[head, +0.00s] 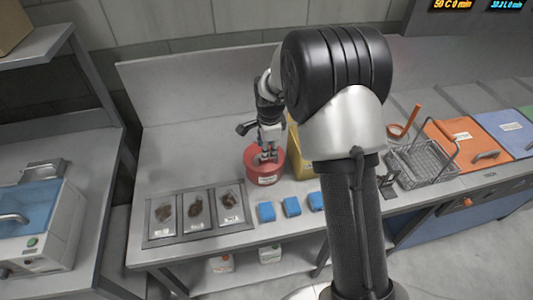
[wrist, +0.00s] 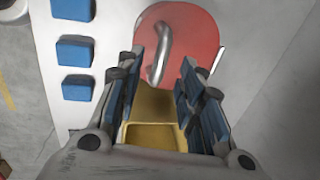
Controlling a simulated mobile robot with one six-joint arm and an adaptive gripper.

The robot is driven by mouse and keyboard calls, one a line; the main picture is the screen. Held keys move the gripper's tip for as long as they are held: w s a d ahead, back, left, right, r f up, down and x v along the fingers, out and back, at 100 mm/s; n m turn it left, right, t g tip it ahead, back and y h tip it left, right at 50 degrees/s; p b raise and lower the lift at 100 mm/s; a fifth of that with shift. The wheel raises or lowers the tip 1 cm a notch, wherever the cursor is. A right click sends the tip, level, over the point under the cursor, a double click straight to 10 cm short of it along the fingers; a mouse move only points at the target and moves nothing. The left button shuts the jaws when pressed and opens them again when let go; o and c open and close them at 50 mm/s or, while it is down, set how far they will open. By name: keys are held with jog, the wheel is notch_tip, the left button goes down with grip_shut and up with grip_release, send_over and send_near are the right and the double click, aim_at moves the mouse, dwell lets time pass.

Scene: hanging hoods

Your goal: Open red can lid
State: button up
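The red can (head: 265,174) stands on the steel counter in the head view, with a pale label on its front. In the wrist view its red lid (wrist: 196,35) shows from above, with a curved metal handle (wrist: 160,53) on it. My gripper (head: 268,150) points down at the lid. In the wrist view my gripper (wrist: 160,75) is open, with its blue-padded fingers apart on either side of the handle's near end. I cannot tell whether the fingers touch the handle. The lid appears to sit on the can.
A yellow container (head: 300,160) stands just right of the can, partly behind my arm. Several blue blocks (head: 291,206) lie in front. Trays with dark pieces (head: 196,210) are at left. A wire basket (head: 420,163) and orange lid (head: 460,143) are at right.

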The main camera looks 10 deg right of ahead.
jog(key=shift+w+f, duration=0.2)
jog(key=shift+f, duration=0.65)
jog(key=shift+w+f, duration=0.15)
jog(key=shift+f, duration=0.65)
jog(key=shift+c, duration=0.6)
grip_shut()
